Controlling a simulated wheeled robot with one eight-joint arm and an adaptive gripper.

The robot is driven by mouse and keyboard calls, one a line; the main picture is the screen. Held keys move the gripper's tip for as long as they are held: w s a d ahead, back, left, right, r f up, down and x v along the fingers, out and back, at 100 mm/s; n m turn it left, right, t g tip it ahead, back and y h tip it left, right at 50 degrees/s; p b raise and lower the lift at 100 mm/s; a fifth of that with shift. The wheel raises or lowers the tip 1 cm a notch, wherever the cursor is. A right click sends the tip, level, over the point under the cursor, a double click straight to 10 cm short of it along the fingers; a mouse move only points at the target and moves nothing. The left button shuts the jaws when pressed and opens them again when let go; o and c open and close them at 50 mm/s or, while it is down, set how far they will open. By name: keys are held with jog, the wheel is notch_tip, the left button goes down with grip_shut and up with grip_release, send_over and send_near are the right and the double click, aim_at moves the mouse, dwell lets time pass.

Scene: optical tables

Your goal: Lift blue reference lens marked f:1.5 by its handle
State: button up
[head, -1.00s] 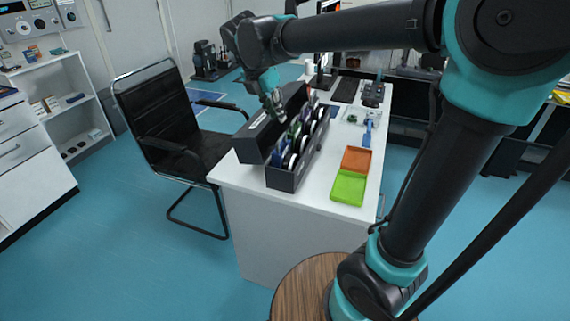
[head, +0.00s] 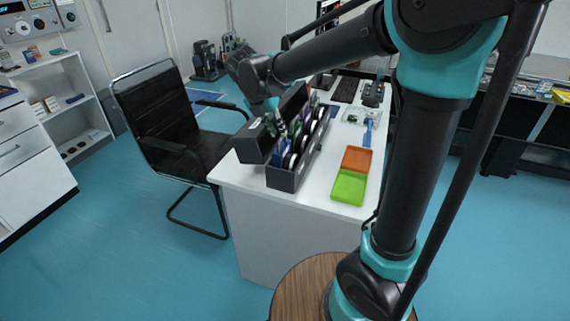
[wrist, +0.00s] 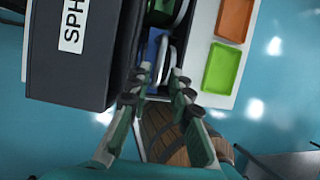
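A black lens case (head: 290,178) stands open on the white table, with several round lenses in a row inside it. A blue lens (head: 281,154) sits near the front end of the case, and blue also shows in the wrist view (wrist: 152,48) beyond my fingertips. My gripper (head: 273,127) is just above the front part of the case, beside the raised lid. In the wrist view my gripper (wrist: 159,78) has its two fingers apart, with nothing clearly held between them.
The case's lid (wrist: 70,50), lettered "SPH", stands close on the left of my fingers. An orange tray (head: 356,159) and a green tray (head: 349,187) lie right of the case. A black chair (head: 172,118) stands left of the white table (head: 230,178).

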aim_at(283, 157)
jog(key=shift+w+x, duration=0.2)
jog(key=shift+x, duration=1.2)
jog(key=shift+w+x, duration=0.15)
jog(key=shift+x, duration=1.2)
jog(key=shift+r, duration=0.15)
grip_shut()
